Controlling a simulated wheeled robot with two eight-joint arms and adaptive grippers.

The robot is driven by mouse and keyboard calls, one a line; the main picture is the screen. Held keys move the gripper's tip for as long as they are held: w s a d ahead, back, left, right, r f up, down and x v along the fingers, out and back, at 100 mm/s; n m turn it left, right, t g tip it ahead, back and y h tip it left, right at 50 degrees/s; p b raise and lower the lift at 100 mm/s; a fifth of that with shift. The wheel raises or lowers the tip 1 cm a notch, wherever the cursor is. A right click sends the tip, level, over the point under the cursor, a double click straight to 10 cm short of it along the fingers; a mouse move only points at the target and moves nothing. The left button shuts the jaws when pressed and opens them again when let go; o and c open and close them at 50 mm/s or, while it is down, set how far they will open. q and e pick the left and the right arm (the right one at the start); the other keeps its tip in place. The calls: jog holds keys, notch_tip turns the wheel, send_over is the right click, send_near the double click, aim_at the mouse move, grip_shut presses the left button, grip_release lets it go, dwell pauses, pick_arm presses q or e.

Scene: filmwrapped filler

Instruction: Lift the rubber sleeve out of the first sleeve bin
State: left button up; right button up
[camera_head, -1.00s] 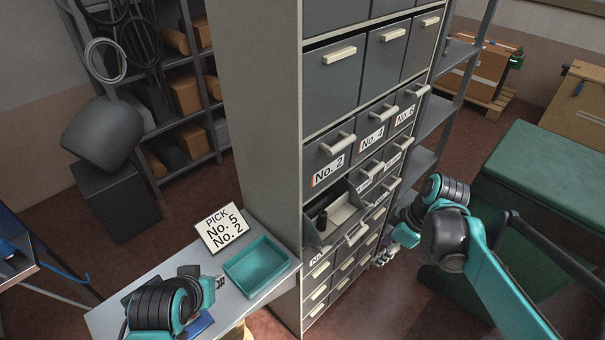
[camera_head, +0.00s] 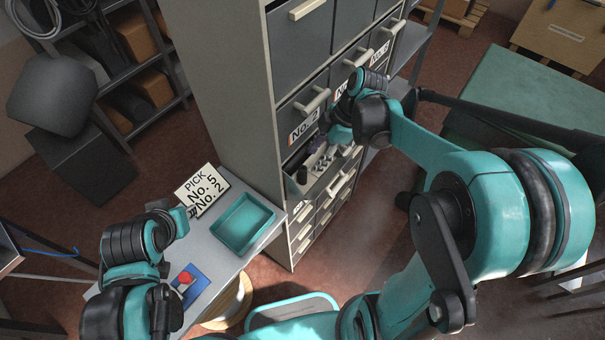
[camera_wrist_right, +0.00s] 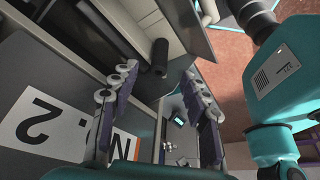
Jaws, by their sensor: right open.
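The rubber sleeve looks like a short black cylinder standing in an open grey drawer (camera_head: 312,190) of the cabinet, below the drawer labelled No. 2. In the right wrist view the sleeve (camera_wrist_right: 160,57) shows ahead of my right gripper (camera_wrist_right: 160,95), whose two fingers are apart, with nothing between the tips. In the head view my right gripper (camera_head: 318,148) is over the open drawer, partly hidden by its own arm and wrist. My left gripper (camera_head: 188,214) is by the grey table, beside the sign; its fingers are too small to read.
A teal tray (camera_head: 243,224) and a white sign (camera_head: 201,190) reading PICK No. 5, No. 2 are on the grey table. A blue pad with a red button (camera_head: 186,278) is at its front. The cabinet's No. 2 drawer (camera_head: 303,128) stands close above the open one.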

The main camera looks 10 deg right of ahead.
aim_at(304, 168)
jog(key=shift+a, duration=0.3)
jog(key=x, duration=0.2)
jog(key=b+x, duration=0.1)
jog(key=x, duration=0.2)
jog(key=shift+a, duration=0.35)
grip_shut()
